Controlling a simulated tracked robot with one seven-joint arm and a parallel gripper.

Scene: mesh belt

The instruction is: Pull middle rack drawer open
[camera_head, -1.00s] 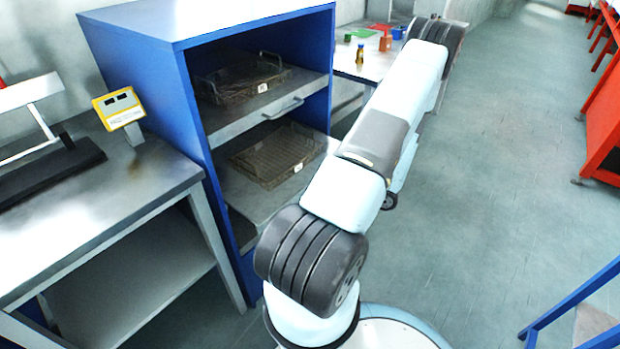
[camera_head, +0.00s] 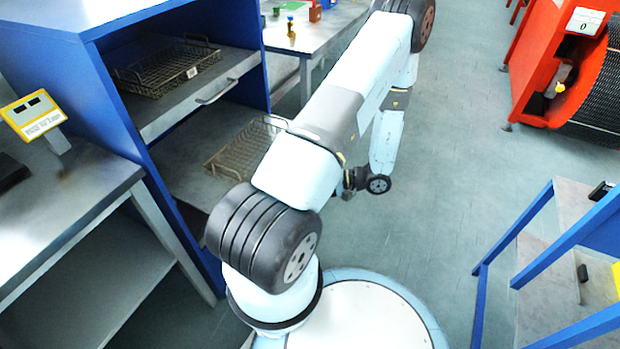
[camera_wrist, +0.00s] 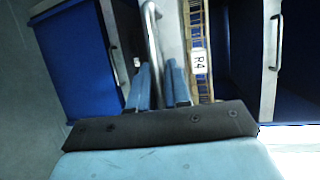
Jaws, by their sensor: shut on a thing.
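The blue rack (camera_head: 120,110) stands on the left in the head view. Its upper drawer (camera_head: 160,118) has a bar handle and a wire basket. Below it, the middle drawer (camera_head: 185,172) holds another wire basket (camera_head: 245,150), partly hidden by my arm. The middle drawer's front and handle are hidden there, as is my gripper. In the wrist view, my gripper (camera_wrist: 161,72) has its blue fingers shut on the middle drawer's bar handle (camera_wrist: 151,28). A basket labelled R4 (camera_wrist: 195,40) lies just beyond it. Handles of the neighbouring drawers show to either side, apart from the fingers.
A steel bench (camera_head: 60,215) with a yellow display (camera_head: 33,114) stands left of the rack. A table (camera_head: 310,32) with small items is behind. A red machine (camera_head: 545,70) and a blue-framed stand (camera_head: 520,235) are at the right. Floor between is clear.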

